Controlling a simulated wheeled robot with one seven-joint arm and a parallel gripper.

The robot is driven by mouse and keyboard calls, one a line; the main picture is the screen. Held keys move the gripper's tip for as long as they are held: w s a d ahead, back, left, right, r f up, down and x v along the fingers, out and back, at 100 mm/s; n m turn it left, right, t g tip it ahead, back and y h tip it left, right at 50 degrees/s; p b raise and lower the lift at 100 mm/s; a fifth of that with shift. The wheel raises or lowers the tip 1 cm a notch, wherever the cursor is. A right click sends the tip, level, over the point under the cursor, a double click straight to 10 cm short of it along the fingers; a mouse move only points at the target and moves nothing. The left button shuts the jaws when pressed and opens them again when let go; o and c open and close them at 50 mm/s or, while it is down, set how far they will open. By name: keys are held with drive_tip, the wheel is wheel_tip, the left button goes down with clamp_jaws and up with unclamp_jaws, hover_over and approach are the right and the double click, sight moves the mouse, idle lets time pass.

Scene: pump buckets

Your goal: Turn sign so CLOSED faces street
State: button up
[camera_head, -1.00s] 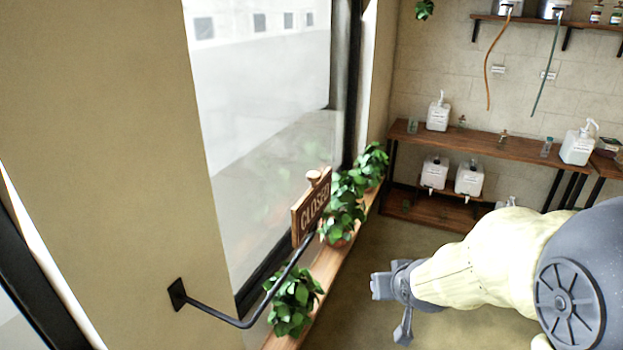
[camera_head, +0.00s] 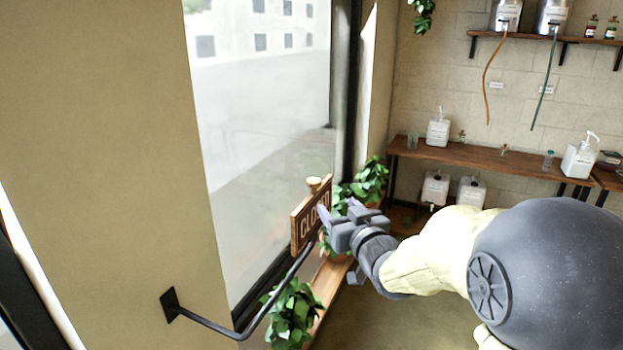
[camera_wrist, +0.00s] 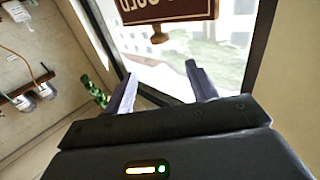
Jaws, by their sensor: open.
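The wooden sign (camera_head: 306,214) stands on a black bent bracket (camera_head: 245,325) fixed to the wall by the window. Its brown face with CLOSED lettering is turned into the room, toward the head camera. A round wooden knob (camera_head: 314,184) sits on its top edge. My gripper (camera_head: 336,216) is open and empty, just right of the sign and hiding its right end; contact cannot be told. In the wrist view the sign (camera_wrist: 165,8) appears upside down at the top, beyond the two spread fingers (camera_wrist: 160,85), with a wooden knob (camera_wrist: 158,38) at its edge.
Potted plants (camera_head: 292,312) line a wooden sill (camera_head: 326,280) below the window (camera_head: 265,130). A wooden shelf (camera_head: 480,158) with pump bottles (camera_head: 438,130) stands at the back. The floor right of the sill is clear.

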sight(311, 179)
drive_tip(key=p+x, duration=0.6)
drive_tip(key=x, duration=1.1)
drive_tip(key=shift+w+a, duration=0.1)
drive_tip(key=shift+w, duration=0.05)
drive_tip(key=shift+c, duration=0.3)
drive_tip(key=shift+f, duration=0.1)
clamp_jaws()
drive_tip(key=shift+a, duration=0.1)
